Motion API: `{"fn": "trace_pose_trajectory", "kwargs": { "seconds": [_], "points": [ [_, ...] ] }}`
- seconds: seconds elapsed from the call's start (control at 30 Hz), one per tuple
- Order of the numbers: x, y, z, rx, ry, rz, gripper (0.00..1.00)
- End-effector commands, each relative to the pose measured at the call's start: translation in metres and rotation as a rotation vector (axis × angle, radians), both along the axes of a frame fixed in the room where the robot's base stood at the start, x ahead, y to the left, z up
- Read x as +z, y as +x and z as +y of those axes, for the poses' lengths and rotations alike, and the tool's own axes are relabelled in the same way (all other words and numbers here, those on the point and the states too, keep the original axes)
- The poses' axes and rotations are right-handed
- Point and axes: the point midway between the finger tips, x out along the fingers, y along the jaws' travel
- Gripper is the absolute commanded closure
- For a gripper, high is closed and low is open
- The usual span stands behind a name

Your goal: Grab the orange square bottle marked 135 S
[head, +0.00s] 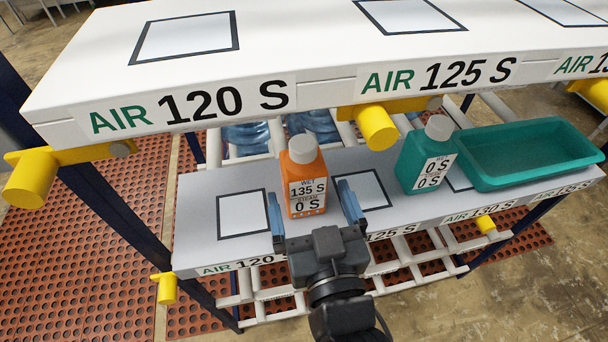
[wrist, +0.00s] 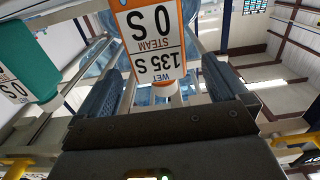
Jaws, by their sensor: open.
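The orange square bottle (head: 305,178) has a grey-white cap and a label reading WET 135 S, STEAM 0 S. It stands upright on the lower grey shelf in the head view. In the wrist view the bottle (wrist: 155,40) appears upside down, ahead of the jaws and roughly between them. My gripper (head: 314,208) is open, with one blue finger to the left and one to the right of the bottle's lower part. I cannot tell whether either finger touches it. The wrist view shows both fingers of my gripper (wrist: 158,95) apart with nothing clamped.
A teal bottle (head: 427,155) and a teal tray (head: 530,153) stand to the right on the lower shelf (head: 205,205). A bare square outline lies left of the orange bottle.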

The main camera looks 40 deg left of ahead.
Motion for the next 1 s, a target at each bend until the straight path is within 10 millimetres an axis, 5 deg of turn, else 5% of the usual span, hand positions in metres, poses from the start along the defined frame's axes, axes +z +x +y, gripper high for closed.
{"fn": "trace_pose_trajectory", "kwargs": {
  "seconds": [0.43, 0.77, 1.0],
  "points": [
    [-0.002, 0.037, 0.041, -0.002, -0.001, -0.002, 0.0],
    [-0.004, 0.043, 0.048, -0.003, 0.001, -0.001, 0.0],
    [-0.004, 0.043, 0.048, -0.003, 0.0, 0.0, 0.2]
  ]
}}
